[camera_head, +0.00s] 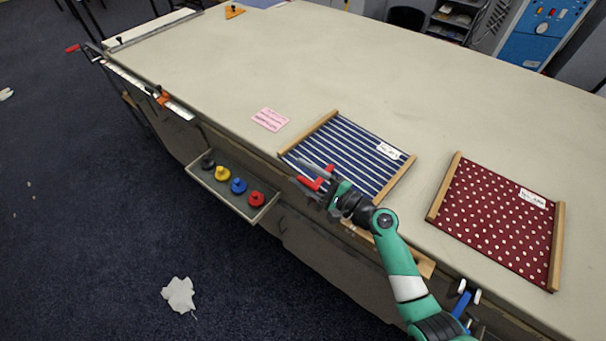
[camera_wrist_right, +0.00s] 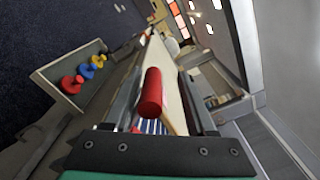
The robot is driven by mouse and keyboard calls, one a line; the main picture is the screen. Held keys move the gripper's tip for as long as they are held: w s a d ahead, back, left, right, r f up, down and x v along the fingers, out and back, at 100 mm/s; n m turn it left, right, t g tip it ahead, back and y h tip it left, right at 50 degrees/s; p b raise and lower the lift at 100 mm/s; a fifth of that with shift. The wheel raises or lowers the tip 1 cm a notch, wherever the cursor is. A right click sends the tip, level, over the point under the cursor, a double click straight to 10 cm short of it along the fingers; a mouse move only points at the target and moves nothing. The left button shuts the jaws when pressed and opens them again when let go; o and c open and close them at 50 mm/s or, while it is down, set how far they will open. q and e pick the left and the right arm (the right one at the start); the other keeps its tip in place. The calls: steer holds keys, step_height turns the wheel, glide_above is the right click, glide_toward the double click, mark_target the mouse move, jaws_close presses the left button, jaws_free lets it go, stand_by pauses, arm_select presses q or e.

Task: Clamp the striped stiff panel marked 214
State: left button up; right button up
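The navy and white striped panel (camera_head: 352,150) lies flat near the table's front edge, with wooden strips along two sides. Its white tag (camera_head: 388,151) is too small to read surely. My right gripper (camera_head: 311,178) is over the panel's front left part, fingers apart. Red parts (camera_head: 325,175) show at the fingers. In the right wrist view a red cylinder (camera_wrist_right: 152,92) stands between the spread fingers, with a gap on its right side. I cannot tell what it belongs to. Blue stripes (camera_wrist_right: 152,127) show behind it. My left gripper is out of view.
A dark red dotted panel (camera_head: 497,215) lies to the right. An open drawer (camera_head: 232,203) with several coloured knobs juts out below the front edge. A pink note (camera_head: 270,119) lies left of the striped panel. Clamps sit at the far left edge. The table's middle is clear.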

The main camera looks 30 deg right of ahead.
steer(key=p+v, duration=0.1)
steer(key=v, duration=1)
steer(key=shift+s+p, duration=0.3)
steer(key=shift+p, duration=0.05)
steer(key=shift+d, duration=0.1)
